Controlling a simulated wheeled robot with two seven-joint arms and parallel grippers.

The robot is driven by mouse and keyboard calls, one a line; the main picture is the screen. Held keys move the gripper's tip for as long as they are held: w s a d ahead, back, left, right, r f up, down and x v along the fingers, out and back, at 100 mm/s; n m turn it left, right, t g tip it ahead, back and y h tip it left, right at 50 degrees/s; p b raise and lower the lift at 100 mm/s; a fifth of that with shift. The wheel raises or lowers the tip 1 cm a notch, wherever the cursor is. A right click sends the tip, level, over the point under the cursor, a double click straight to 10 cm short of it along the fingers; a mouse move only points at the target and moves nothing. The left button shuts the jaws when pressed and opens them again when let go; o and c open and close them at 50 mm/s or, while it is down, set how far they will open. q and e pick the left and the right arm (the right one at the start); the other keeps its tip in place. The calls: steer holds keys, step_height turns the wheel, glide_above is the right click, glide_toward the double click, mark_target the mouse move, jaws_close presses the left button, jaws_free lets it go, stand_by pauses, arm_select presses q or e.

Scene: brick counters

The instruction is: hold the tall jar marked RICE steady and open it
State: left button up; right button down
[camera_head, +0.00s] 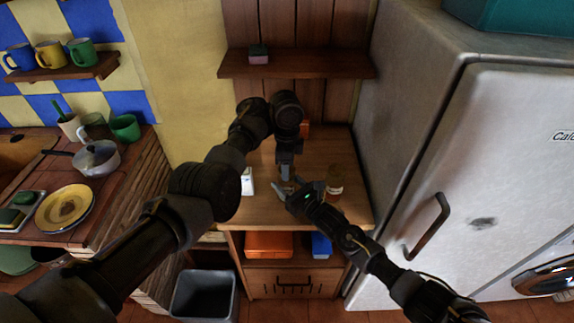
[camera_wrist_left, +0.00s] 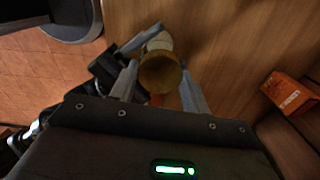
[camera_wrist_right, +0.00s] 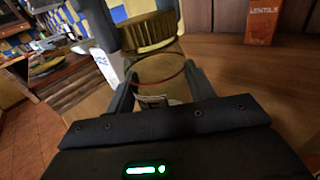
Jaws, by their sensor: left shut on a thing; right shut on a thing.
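My left gripper (camera_head: 287,172) reaches down over the wooden counter and is shut on a ribbed golden-brown lid (camera_wrist_left: 160,72). In the right wrist view the lid (camera_wrist_right: 150,32) is just above a clear glass jar's open rim (camera_wrist_right: 160,68), with a visible gap between them. My right gripper (camera_wrist_right: 160,88) comes in from the side and is shut around the jar below its rim. A pale label shows on the jar, but I cannot read RICE on it. In the head view (camera_head: 290,190) both grippers mostly hide the jar.
A second jar (camera_head: 334,182) stands right of the grippers. A white box (camera_head: 247,182) stands left. An orange lentils box (camera_wrist_right: 264,20) is at the back. The fridge (camera_head: 470,150) bounds the right side; a bin (camera_head: 204,296) stands below left.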

arm_select(q)
steer(key=o, duration=1.1)
